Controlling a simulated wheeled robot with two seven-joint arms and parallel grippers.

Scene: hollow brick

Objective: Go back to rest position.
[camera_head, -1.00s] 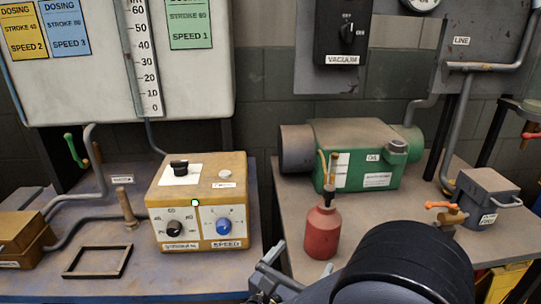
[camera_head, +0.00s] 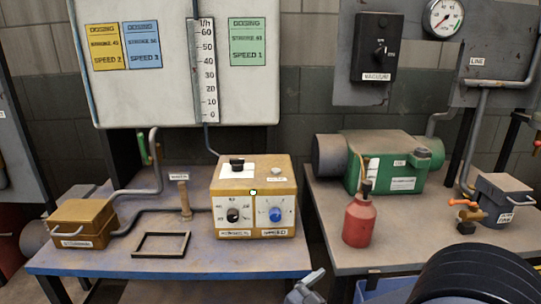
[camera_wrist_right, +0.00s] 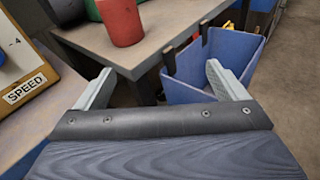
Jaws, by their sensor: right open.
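My right gripper (camera_head: 305,290) shows at the bottom edge of the head view, in front of the gap between the two tables, partly cut off. In the right wrist view its two fingers (camera_wrist_right: 160,84) are spread apart with nothing between them. They point toward the right table and a blue bin, touching neither as far as I can see. My left gripper is in neither view.
A red bottle (camera_head: 358,220) and green pump (camera_head: 405,165) stand on the right table (camera_head: 325,215). A blue bin (camera_wrist_right: 185,95) stands below the right table.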

